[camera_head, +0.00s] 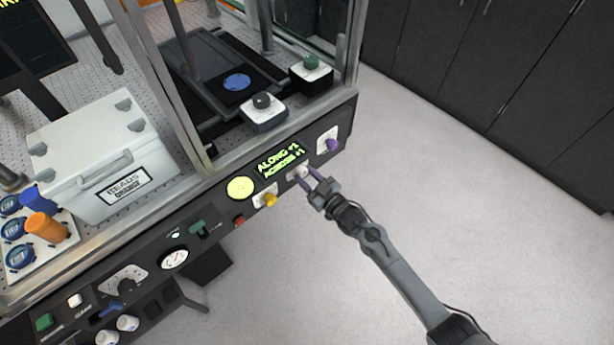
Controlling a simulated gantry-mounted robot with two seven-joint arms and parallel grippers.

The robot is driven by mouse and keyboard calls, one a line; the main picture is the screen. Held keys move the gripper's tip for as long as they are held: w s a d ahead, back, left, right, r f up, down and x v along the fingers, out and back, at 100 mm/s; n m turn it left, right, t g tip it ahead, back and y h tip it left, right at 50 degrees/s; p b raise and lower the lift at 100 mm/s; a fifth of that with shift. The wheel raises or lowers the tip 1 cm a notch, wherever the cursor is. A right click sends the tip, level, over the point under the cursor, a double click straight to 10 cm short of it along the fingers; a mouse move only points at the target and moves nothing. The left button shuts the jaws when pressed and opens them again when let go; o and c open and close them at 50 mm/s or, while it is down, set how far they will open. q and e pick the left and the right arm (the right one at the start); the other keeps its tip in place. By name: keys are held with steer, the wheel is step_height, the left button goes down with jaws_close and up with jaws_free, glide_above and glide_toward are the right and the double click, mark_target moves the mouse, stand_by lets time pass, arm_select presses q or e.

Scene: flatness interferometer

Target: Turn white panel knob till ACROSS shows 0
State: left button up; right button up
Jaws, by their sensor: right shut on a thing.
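The front panel of the interferometer bench carries a small display (280,161) with green text that reads "ALONG" and "ACROSS", each with what looks like "+1". The white panel knob (298,172) is just below and right of the display, partly hidden by the fingers. My right gripper (307,180) comes from the lower right and is shut on the white knob. A purple knob (333,145) is to its right and a yellow knob (270,200) to its left. My left gripper is not in view.
A white box labelled "BEADS" (106,150) stands on the bench. Dark cabinets (490,70) line the far right. The floor before the panel is clear.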

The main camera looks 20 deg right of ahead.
steer(key=shift+r, duration=0.1)
steer(key=shift+c, duration=0.2)
steer(key=m+p, duration=0.2)
steer(key=m, duration=0.1)
steer(key=shift+r+m+p, duration=0.1)
steer(key=shift+m+p, duration=0.2)
steer(key=shift+m, duration=0.1)
steer(key=m+p, duration=0.1)
steer(key=m, duration=0.2)
steer(key=shift+m+p, duration=0.6)
steer(key=shift+m, duration=0.3)
steer(key=o, duration=1)
steer(key=shift+o, duration=0.2)
steer(key=shift+s, duration=0.15)
